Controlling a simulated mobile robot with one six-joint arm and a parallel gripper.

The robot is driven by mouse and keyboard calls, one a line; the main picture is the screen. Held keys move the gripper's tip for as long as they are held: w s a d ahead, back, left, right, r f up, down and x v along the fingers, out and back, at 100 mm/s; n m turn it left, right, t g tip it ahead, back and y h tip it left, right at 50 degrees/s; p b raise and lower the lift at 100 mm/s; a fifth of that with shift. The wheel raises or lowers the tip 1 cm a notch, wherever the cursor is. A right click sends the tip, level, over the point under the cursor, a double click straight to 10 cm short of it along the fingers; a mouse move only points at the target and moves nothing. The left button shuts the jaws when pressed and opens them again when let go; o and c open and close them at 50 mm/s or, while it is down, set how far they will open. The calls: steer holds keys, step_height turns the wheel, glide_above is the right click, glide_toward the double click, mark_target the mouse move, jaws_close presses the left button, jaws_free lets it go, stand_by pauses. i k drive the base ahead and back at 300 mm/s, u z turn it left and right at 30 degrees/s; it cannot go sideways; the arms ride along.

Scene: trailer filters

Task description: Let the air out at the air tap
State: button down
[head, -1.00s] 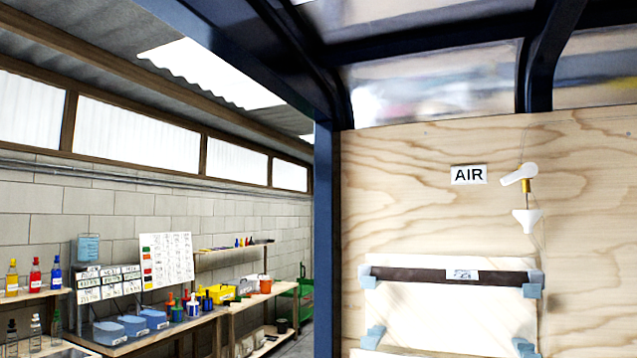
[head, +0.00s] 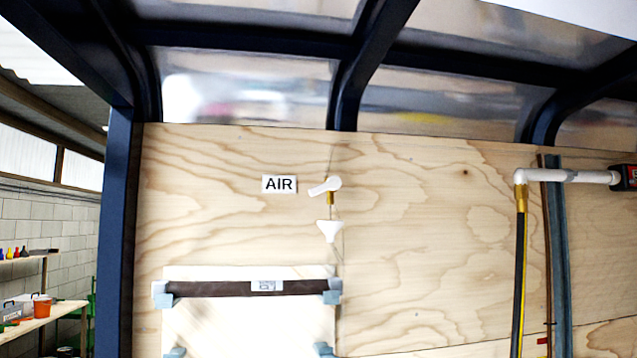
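The air tap has a white lever (head: 325,187) on a short brass stem (head: 330,199), on the plywood wall just right of a white label reading AIR (head: 279,184). The lever slants, with its rounded end up and to the right. A white funnel (head: 329,230) sits below the stem, with a thin line running down from it. My gripper is not in view.
Below the tap, a pale panel (head: 250,325) with a dark strip (head: 220,288) is held by light blue corner brackets. To the right, a white pipe (head: 570,176) joins a dark hose (head: 519,280). A dark blue frame post (head: 115,230) stands at the left.

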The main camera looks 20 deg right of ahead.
mark_target(333, 183)
steer(key=z, duration=1.1)
steer(key=k, duration=1.1)
steer(key=u, duration=1.25)
steer(key=i, duration=1)
steer(key=u, duration=0.05)
